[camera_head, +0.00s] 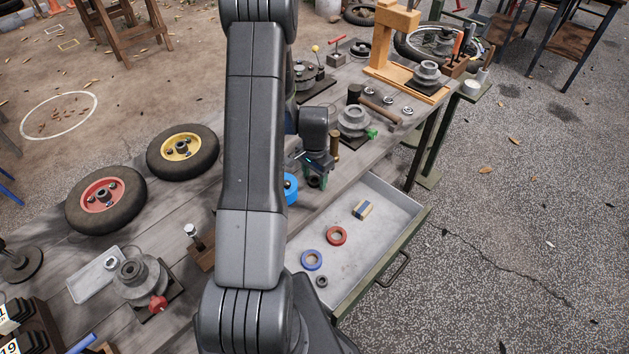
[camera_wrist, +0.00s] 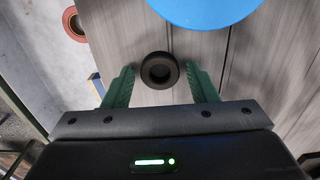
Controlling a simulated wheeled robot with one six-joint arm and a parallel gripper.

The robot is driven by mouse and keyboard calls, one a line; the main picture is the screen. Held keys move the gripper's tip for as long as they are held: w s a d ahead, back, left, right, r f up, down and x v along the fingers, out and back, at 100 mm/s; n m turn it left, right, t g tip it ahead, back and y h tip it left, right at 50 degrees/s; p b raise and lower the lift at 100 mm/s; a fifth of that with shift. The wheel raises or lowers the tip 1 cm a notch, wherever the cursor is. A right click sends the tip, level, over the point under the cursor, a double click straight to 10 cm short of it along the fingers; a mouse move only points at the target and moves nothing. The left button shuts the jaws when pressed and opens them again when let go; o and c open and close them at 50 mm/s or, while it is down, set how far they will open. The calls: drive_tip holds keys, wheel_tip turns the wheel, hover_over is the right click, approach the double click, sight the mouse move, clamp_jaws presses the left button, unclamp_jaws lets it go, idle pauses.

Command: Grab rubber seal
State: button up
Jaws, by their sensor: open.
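A black ring, which looks like the rubber seal (camera_wrist: 159,70), lies flat on the grey wooden table planks in the wrist view. My gripper (camera_wrist: 161,82) is open, with one green finger on each side of the ring. Gaps show between the ring and both fingers, and the ring is roughly centred between them. In the head view my gripper (camera_head: 316,172) is low over the table edge beside the open drawer, and the ring is hard to make out there. A smaller dark ring (camera_head: 321,281) lies in the drawer.
A blue round object (camera_wrist: 205,8) lies just beyond the ring. The open drawer (camera_head: 385,205) holds a red ring (camera_head: 337,235), a blue ring (camera_head: 312,260) and a small block (camera_head: 362,209). A flanged metal part (camera_head: 353,121) stands behind my gripper. Two wheels lie at left.

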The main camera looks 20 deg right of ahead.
drive_tip(key=shift+c, duration=0.4)
drive_tip(key=c, duration=0.9)
drive_tip(key=shift+r, duration=0.1)
drive_tip(key=shift+c, duration=0.2)
